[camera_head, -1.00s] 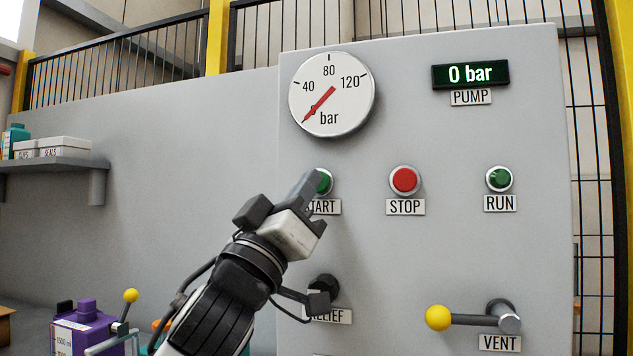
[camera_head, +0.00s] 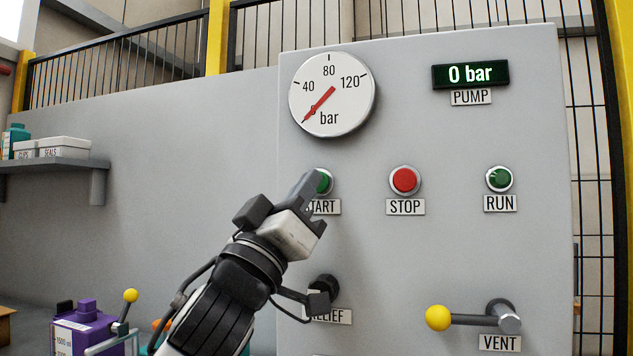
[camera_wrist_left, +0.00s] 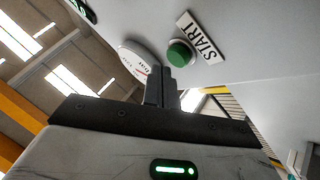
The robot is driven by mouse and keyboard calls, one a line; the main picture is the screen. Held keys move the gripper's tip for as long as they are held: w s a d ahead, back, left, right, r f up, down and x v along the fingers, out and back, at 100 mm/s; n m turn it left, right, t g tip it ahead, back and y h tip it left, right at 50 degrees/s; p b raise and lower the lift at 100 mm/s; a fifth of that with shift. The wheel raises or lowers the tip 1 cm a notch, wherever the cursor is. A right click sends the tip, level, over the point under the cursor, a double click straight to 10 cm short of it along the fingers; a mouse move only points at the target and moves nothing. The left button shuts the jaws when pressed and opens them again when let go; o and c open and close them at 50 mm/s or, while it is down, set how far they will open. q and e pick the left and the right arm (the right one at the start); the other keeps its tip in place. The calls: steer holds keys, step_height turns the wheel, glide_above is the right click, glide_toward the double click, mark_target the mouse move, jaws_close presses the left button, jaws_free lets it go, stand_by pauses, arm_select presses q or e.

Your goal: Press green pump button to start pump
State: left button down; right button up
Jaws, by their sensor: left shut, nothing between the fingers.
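The green START button (camera_head: 326,181) sits on the grey panel below the dial gauge, partly hidden behind my left gripper. It also shows whole in the left wrist view (camera_wrist_left: 180,54), beside its START label (camera_wrist_left: 201,38). My left gripper (camera_head: 312,186) is shut and empty, with its fingertips in front of the button's left side. In the left wrist view the shut fingertips (camera_wrist_left: 166,72) lie just below and left of the button. I cannot tell whether they touch it. The pump display (camera_head: 470,75) reads 0 bar. My right gripper is not in view.
The red STOP button (camera_head: 405,180) and a green RUN button (camera_head: 499,179) are to the right. The gauge (camera_head: 331,94) is above. A black RELIEF knob (camera_head: 325,286) and a yellow-tipped VENT lever (camera_head: 474,318) are below. A purple container (camera_head: 87,330) stands at lower left.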

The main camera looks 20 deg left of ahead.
arm_select(q)
steer(key=shift+w, duration=0.1)
steer(key=shift+w, duration=0.35)
steer(key=shift+w, duration=0.45)
stand_by(0.9)
stand_by(0.4)
steer(key=shift+s, duration=0.85)
steer(key=s+p, duration=0.1)
steer(key=s, duration=0.4)
steer(key=shift+a, duration=0.1)
stand_by(0.6)
